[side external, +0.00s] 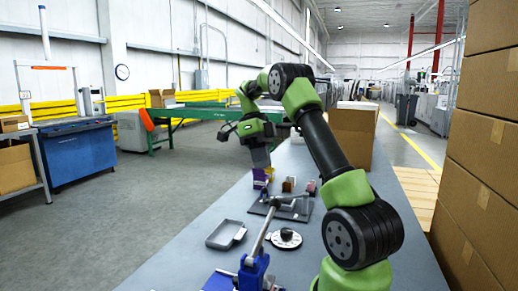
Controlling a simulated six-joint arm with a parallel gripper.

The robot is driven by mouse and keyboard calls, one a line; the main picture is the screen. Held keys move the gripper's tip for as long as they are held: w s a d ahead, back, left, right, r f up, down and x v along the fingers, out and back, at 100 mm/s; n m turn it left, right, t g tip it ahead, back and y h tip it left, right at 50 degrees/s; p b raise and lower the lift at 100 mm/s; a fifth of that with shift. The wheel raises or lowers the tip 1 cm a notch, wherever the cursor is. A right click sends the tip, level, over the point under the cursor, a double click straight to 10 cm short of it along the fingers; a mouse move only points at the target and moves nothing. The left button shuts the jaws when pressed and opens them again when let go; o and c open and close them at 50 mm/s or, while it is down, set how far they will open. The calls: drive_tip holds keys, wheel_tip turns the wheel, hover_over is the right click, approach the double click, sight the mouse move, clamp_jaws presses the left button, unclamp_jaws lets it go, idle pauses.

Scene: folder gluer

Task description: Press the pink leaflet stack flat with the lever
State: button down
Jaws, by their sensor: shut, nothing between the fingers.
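My gripper (260,160) hangs pointing down over the far part of the grey table (190,272), above a small purple and yellow box (261,178). It is shut and holds nothing. A grey bar that looks like the lever (262,232) slants up from a blue stand (252,272) at the near end of the table. Its upper end reaches over a dark flat plate (262,209). My gripper is apart from the bar. A small pinkish-red item (311,187) stands at the plate's far right; I cannot tell whether it is the leaflet stack.
A shallow grey tray (225,235) lies left of the bar. A small brown block (288,184) stands behind the plate. A cardboard box (352,138) stands farther back. Stacked cartons (490,150) rise at right.

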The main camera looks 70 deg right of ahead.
drive_tip(key=shift+v, duration=1.5)
drive_tip(key=a+r+n+t+h, duration=0.2)
drive_tip(key=a+r+n, duration=0.1)
drive_tip(key=a+n, duration=0.5)
drive_tip(key=a+r+n+t+h, duration=0.1)
drive_tip(key=a+r+n+t, duration=0.15)
drive_tip(key=a+n, duration=0.55)
drive_tip(key=s+a+f+n+t+y, duration=0.2)
drive_tip(key=s+a+n+t, duration=0.4)
drive_tip(key=a+n, duration=0.5)
drive_tip(key=s+n, duration=0.2)
drive_tip(key=n, duration=0.2)
drive_tip(key=shift+s+a+f, duration=0.15)
drive_tip(key=shift+a+f, duration=0.05)
drive_tip(key=shift+f, duration=0.05)
